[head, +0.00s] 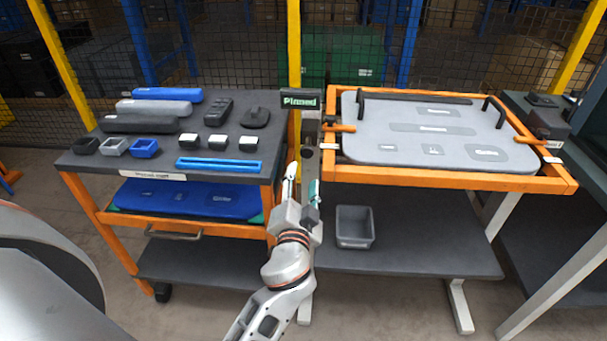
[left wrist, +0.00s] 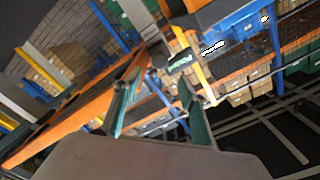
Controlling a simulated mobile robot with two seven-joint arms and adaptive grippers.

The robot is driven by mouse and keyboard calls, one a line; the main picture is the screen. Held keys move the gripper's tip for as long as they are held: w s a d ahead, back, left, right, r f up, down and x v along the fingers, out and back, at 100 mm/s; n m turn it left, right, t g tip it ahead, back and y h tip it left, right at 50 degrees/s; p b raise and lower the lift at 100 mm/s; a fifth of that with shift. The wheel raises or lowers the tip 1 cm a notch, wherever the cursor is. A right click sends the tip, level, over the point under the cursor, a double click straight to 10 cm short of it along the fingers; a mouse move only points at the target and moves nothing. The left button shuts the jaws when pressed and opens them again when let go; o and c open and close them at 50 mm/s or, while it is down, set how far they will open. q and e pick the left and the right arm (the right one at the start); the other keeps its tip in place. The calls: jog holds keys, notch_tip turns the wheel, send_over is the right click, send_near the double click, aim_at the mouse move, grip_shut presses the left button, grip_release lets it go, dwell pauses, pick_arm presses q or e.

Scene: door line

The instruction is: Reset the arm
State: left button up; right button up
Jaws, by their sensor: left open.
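My left arm (head: 288,264) reaches forward from the bottom middle of the head view. Its gripper (head: 303,180) points up and away, in front of the dark post between the left cart and the orange-framed station. The gripper is open, and nothing shows between its fingers. In the left wrist view the two green-grey fingers (left wrist: 157,95) stand apart, with the station's orange frame and the post behind them. Whether the gripper touches the post cannot be told. My right gripper is not in view.
The left cart (head: 72,160) carries dark bars, small bins, white-topped blocks and a blue rail. A grey panel (head: 380,165) lies in the orange frame (head: 460,182) at right. A grey bin (head: 354,227) sits on the shelf below. A small sign (head: 300,99) tops the post.

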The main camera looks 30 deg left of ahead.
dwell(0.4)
pick_arm(q)
jog(key=s+d+f+m+g+h, duration=0.1)
jog(key=s+d+f+g+h, duration=0.3)
jog(key=f, duration=0.6)
jog(key=s+f+t+h, duration=0.1)
jog(key=s+f+h, duration=0.1)
jog(key=s+f, duration=0.5)
jog(key=s+d+f+n+g+h, duration=0.1)
jog(key=s+d+f+g+h, duration=0.1)
jog(key=s+f, duration=1)
jog(key=shift+s+d+f+n+g+h, duration=0.3)
jog(key=shift+f+g+h, duration=0.2)
jog(key=shift+f+g, duration=0.1)
jog(key=shift+a, duration=0.15)
